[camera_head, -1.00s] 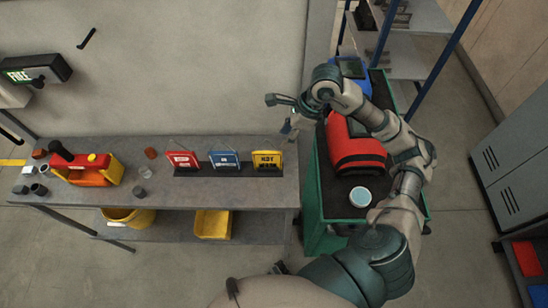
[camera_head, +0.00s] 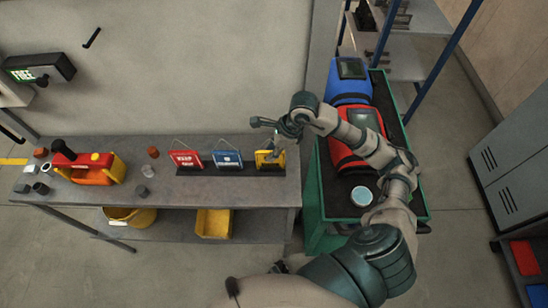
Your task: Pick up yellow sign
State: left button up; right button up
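The yellow sign (camera_head: 264,159) stands upright at the right end of a dark rack (camera_head: 216,170) on the workbench. Red (camera_head: 185,160) and blue (camera_head: 227,160) signs with thin wire hangers stand to its left in the same rack. My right gripper (camera_head: 266,138) is open at the top of the yellow sign.
A green cart (camera_head: 314,215) with a red box (camera_head: 347,157), a blue box (camera_head: 348,84) and a round tin (camera_head: 361,196) stands right of the bench (camera_head: 225,192). A red-and-yellow tool (camera_head: 92,170) and small cups lie on the bench's left. Yellow bins sit on the lower shelf.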

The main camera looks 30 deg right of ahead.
jog(key=shift+a+r, duration=0.2)
jog(key=shift+a, duration=0.7)
grip_shut()
jog(key=shift+a, duration=0.15)
jog(key=shift+d, duration=0.65)
jog(key=shift+d+r, duration=0.2)
jog(key=shift+d, duration=0.15)
notch_tip(320, 180, up, 3)
jog(key=shift+r, duration=0.1)
pick_arm(q)
jog(key=shift+w+d+r+b, duration=0.2)
jog(key=shift+w+b, duration=0.1)
jog(key=shift+w, duration=0.55)
jog(key=shift+w+d+r+b, duration=0.1)
jog(key=shift+w+r+b, duration=0.15)
jog(key=shift+w, duration=0.55)
pick_arm(e)
jog(key=s+a+r, duration=0.1)
jog(key=s+a, duration=0.1)
jog(key=a, duration=1.4)
jog(key=shift+s+a+r, duration=0.15)
jog(key=shift+s+a, duration=0.15)
